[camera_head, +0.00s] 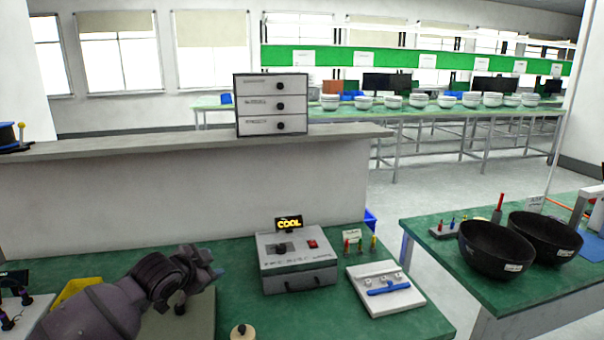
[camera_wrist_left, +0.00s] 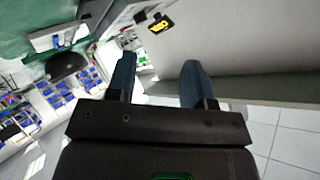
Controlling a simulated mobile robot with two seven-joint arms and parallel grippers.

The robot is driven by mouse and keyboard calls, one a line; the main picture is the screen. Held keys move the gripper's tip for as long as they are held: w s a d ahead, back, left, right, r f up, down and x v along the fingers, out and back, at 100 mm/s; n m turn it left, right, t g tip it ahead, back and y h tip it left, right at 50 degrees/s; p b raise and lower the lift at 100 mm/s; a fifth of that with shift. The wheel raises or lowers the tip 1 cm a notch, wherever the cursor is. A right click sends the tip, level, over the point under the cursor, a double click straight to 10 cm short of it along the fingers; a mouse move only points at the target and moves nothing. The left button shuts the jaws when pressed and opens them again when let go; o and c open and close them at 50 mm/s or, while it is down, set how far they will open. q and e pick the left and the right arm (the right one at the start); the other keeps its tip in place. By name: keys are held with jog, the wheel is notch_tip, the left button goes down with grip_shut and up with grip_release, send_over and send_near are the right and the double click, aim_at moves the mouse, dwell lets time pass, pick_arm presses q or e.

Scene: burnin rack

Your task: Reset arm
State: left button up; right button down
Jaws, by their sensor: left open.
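My left arm comes in from the lower left of the head view, and my left gripper (camera_head: 217,272) is in the air over the green bench, left of a grey control box (camera_head: 297,262). In the left wrist view the two blue fingers of my left gripper (camera_wrist_left: 160,80) stand apart with nothing between them. The control box has a red switch, a front handle and a sign (camera_head: 289,223) reading "COOL" on top. My right gripper is not in view.
A white panel with a blue handle (camera_head: 388,288) and small coloured pegs (camera_head: 359,243) are right of the box. A low wall ledge (camera_head: 180,144) carries a drawer unit (camera_head: 271,105). Two black bowls (camera_head: 497,250) stand on the right bench. A wooden knob (camera_head: 243,332) is at the front.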

pick_arm(q)
jog(key=s+a+f+n+y, duration=0.1)
jog(key=s+a+f+n, duration=0.1)
jog(key=s+f, duration=0.6)
jog(key=s+a+f+n+y, duration=0.1)
jog(key=s+f+n, duration=0.4)
jog(key=s, duration=1.3)
jog(key=s+a+f+n+y, duration=0.2)
jog(key=s+a+f+n, duration=0.1)
jog(key=s+f, duration=0.9)
jog(key=shift+s+f, duration=0.2)
jog(key=shift+s, duration=0.2)
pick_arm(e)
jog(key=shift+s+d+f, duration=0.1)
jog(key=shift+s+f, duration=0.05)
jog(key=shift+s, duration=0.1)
pick_arm(q)
jog(key=shift+a, duration=0.1)
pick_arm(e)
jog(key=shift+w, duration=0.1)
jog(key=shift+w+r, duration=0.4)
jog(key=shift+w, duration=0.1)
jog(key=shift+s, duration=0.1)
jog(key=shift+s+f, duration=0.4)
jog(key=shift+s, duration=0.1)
